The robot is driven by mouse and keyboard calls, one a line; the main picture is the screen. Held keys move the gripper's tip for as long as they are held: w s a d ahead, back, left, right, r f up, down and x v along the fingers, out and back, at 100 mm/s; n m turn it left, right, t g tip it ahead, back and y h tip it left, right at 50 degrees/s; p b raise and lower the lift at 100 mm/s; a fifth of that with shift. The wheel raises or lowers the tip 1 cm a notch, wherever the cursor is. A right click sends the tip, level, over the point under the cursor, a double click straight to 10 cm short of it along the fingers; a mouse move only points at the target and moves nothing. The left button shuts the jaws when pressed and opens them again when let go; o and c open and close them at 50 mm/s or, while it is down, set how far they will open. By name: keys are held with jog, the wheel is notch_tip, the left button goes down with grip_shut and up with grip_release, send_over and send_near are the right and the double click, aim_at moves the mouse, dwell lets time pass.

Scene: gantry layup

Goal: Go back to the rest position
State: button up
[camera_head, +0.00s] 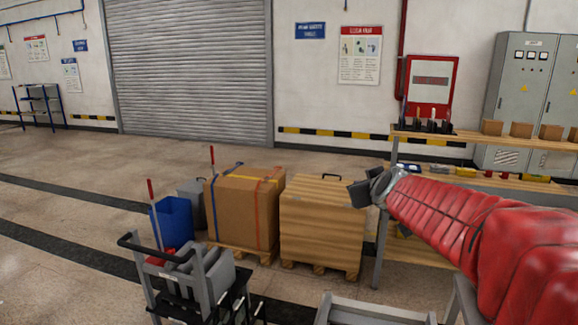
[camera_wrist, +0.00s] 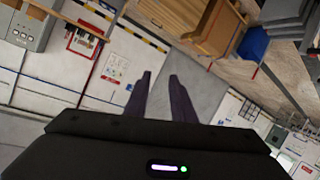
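My gripper (camera_head: 366,190) is at the end of my red-sleeved arm, in the right half of the head view. It is raised in front of the wooden crate and the shelf. In the wrist view my gripper (camera_wrist: 161,92) shows two dark fingers standing apart with a clear gap between them. Nothing is held between the fingers. The wrist view is tilted, and the grey roller shutter (camera_wrist: 207,95) lies beyond the fingertips.
A wooden crate (camera_head: 320,225) and a strapped cardboard box (camera_head: 240,212) stand on pallets at the centre. A blue bin (camera_head: 172,222) and a grey cart (camera_head: 200,280) are to their left. A wooden shelf (camera_head: 455,139) with boxes is at right. The left floor is mostly clear.

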jog(key=s+a+f+m+g, duration=0.1)
jog(key=s+f+g, duration=0.2)
jog(key=s, duration=0.9)
jog(key=s+a+f+m+g, duration=0.1)
jog(key=s+f+g, duration=0.1)
jog(key=s+f, duration=0.6)
jog(key=s+a+f+m+g, duration=0.1)
jog(key=s+f+g, duration=0.2)
jog(key=s, duration=1.5)
notch_tip(320, 180, down, 3)
jog(key=shift+a+f+g, duration=0.1)
jog(key=shift+a+g, duration=0.2)
jog(key=shift+a, duration=0.05)
jog(key=shift+s, duration=0.15)
